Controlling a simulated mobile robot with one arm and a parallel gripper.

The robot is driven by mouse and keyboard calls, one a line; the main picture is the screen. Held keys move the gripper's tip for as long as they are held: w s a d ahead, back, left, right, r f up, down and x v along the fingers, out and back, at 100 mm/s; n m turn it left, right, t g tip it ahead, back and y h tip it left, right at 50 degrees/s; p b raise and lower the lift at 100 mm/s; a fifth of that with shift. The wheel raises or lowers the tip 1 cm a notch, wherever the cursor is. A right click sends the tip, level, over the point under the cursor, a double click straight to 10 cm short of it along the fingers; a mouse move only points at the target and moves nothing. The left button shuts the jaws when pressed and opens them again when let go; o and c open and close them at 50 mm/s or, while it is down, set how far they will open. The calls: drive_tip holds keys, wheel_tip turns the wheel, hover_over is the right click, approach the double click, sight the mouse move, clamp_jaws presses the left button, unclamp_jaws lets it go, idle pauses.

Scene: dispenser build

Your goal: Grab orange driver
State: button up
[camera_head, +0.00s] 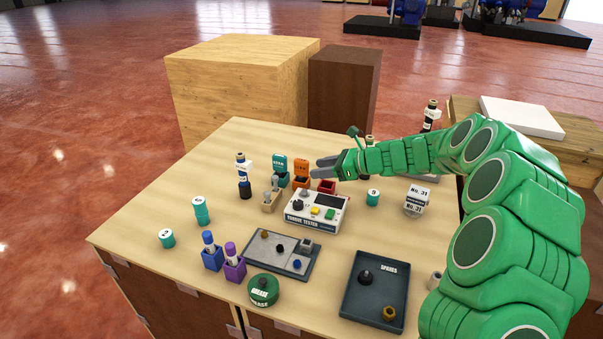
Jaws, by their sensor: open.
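Nothing shows between the fingers.
A teal labelled item (280,170) stands left of the orange one, and a red block (326,186) sits below my gripper. The torque tester (317,211) is in front. Blue (212,258) and purple (235,269) holders stand nearer.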

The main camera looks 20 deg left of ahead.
sight(301, 175)
drive_tip(key=shift+x, duration=1.15)
drive_tip(key=shift+w+f+x, duration=0.2)
drive_tip(key=shift+x, duration=0.95)
drive_tip(key=shift+w+f+x, duration=0.15)
drive_tip(key=shift+w+x, duration=0.05)
drive_tip(key=shift+x, duration=0.95)
drive_tip(key=shift+a+f, duration=0.1)
drive_tip(key=shift+a, duration=0.15)
clamp_jaws()
